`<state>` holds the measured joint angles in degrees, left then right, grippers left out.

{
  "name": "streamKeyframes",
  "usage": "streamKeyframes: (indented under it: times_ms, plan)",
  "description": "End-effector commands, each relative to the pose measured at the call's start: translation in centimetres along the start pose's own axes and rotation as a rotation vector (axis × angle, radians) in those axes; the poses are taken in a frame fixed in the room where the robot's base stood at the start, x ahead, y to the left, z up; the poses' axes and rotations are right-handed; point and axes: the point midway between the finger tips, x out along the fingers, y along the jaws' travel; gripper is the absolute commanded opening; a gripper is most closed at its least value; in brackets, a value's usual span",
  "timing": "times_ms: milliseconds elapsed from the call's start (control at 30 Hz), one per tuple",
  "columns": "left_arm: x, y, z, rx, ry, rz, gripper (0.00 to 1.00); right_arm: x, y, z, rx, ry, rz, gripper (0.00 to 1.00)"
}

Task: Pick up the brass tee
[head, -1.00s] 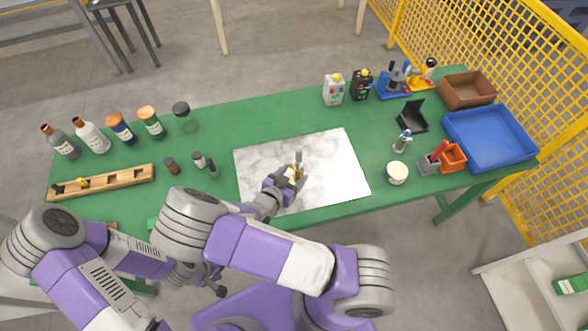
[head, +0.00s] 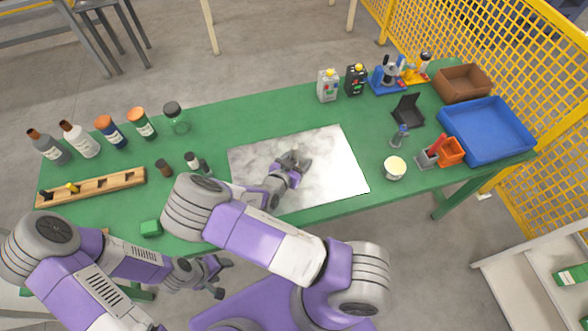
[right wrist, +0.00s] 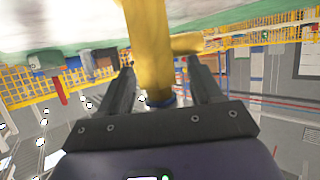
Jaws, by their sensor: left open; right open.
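The brass tee (right wrist: 150,45) fills the upper middle of the right wrist view, a yellow body with a side branch to the right. It stands between the two dark fingers of my right gripper (right wrist: 161,82), which are open around it. In the head view my right gripper (head: 295,164) is low over the white marbled plate (head: 335,165) and hides most or all of the tee. My left gripper (head: 217,277) is open and empty in front of the table's near edge.
Bottles (head: 80,140) and a wooden rack (head: 90,187) stand at the left of the green table. A cream tub (head: 395,168), an orange bin (head: 450,152), a blue tray (head: 490,135) and a brown box (head: 462,84) are at the right. The plate's right part is clear.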

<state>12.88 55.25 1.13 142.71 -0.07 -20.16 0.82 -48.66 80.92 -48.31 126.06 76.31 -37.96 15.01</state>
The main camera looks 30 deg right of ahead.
Motion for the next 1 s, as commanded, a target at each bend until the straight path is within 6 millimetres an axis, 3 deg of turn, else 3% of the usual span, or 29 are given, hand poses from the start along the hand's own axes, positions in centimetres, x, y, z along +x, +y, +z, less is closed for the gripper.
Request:
streamKeyframes:
  times_ms: [67,467,767,1000]
  plan:
    - [0.0,0.0,0.0,0.0,0.0,0.0,0.59,0.0,0.0,0.0,0.0,0.0,0.0,0.61]
    - [0.0,0.0,0.0,0.0,0.0,0.0,0.59,-0.1,0.0,0.0,0.0,0.0,0.0,0.0]
    - [-0.1,0.0,0.0,0.0,0.0,0.0,0.59,-0.2,-0.1,-0.5,0.002,0.002,-0.001,0.0]
    - [-1.0,0.4,0.1,0.0,0.0,0.0,0.59,-1.9,-0.1,-4.4,0.006,0.001,-0.002,0.0]
